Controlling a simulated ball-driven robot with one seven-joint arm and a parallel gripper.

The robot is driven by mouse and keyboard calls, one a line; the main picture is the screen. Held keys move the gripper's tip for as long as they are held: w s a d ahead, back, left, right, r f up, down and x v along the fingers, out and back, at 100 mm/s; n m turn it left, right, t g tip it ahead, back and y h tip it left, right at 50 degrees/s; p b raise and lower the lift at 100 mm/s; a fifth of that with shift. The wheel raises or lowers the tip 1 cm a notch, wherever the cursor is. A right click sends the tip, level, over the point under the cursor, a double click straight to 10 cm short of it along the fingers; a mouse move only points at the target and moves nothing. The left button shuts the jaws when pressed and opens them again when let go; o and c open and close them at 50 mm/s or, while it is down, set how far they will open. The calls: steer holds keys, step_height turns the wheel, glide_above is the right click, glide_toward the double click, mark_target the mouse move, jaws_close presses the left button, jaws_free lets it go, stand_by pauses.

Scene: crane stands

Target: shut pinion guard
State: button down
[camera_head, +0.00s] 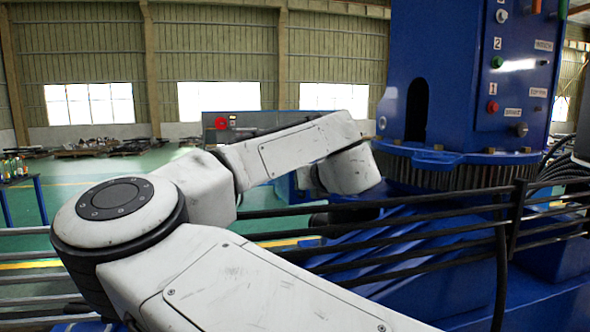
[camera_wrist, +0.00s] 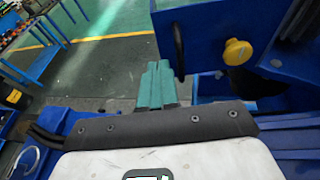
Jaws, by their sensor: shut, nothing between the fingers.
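In the wrist view my gripper (camera_wrist: 157,70) shows as teal fingers, closed together and empty. To their right is a blue panel (camera_wrist: 208,36) with a yellow knob (camera_wrist: 237,52) and a dark bar at its left edge. Below the knob is a dark opening. I cannot tell for sure whether this panel is the pinion guard. The fingertips look apart from it. In the head view a toothed ring (camera_head: 440,174) runs around the foot of the blue crane column (camera_head: 440,60), with a blue flange above it. My arm hides the gripper there.
Black railing pipes (camera_head: 400,225) cross in front of the blue crane base (camera_head: 390,255). A control panel (camera_head: 515,70) with buttons is on the column.

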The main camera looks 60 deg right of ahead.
steer(key=shift+w+d+f+p, duration=0.1)
steer(key=shift+w+d+p, duration=0.3)
steer(key=shift+w+d, duration=0.45)
steer(key=shift+w+d+f+p, duration=0.1)
steer(key=shift+w+d+p, duration=0.4)
steer(key=shift+w, duration=0.4)
steer(key=shift+w+r, duration=0.1)
steer(key=shift+w, duration=0.05)
